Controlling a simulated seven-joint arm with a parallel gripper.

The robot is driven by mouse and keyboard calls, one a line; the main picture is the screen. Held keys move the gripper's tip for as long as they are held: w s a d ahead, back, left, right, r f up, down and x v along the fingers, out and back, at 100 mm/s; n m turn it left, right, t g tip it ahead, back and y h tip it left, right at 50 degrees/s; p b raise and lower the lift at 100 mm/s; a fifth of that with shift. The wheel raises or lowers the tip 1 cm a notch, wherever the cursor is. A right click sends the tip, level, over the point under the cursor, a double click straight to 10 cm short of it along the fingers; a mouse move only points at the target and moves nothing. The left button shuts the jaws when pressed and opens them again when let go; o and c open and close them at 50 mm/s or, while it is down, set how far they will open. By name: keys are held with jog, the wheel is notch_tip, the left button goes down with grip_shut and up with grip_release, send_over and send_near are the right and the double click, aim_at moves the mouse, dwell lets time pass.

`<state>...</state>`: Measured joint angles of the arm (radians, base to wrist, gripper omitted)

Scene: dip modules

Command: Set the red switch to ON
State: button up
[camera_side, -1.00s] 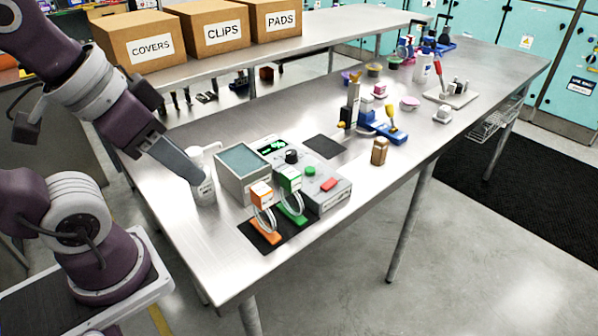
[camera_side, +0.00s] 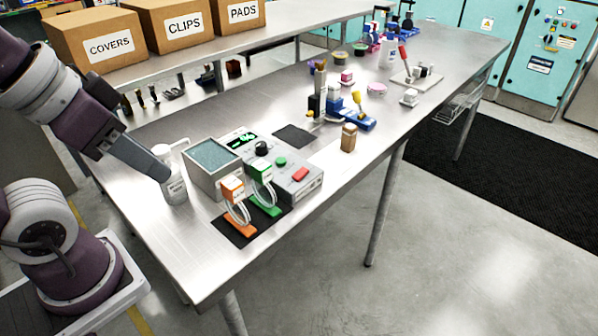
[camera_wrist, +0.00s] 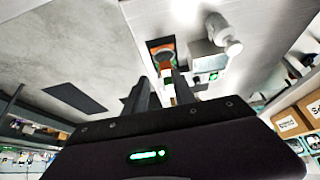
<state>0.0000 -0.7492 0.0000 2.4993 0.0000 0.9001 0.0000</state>
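The red switch (camera_side: 301,174) is a small red piece on the sloping top of a grey control unit (camera_side: 309,186). Its setting is too small to read. My gripper (camera_side: 163,173) is left of the unit, overlapping a white bottle in the side view. In the wrist view my gripper (camera_wrist: 162,76) has its two dark fingers apart, with nothing held between them. The red switch cannot be made out there.
The white bottle (camera_side: 175,188) stands left of a box with a grey-green screen (camera_side: 213,155); it also shows in the wrist view (camera_wrist: 230,42).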

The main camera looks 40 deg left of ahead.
jog(key=w, duration=0.1)
jog(key=w+r, duration=0.1)
jog(key=w, duration=0.1)
jog(key=shift+w+r, duration=0.15)
jog(key=shift+r, duration=0.2)
grip_shut()
jog(key=w+f+g, duration=0.1)
jog(key=w+f, duration=0.1)
jog(key=w, duration=1)
jog(key=w+f+g, duration=0.2)
jog(key=w, duration=1)
jog(key=shift+d+f, duration=0.35)
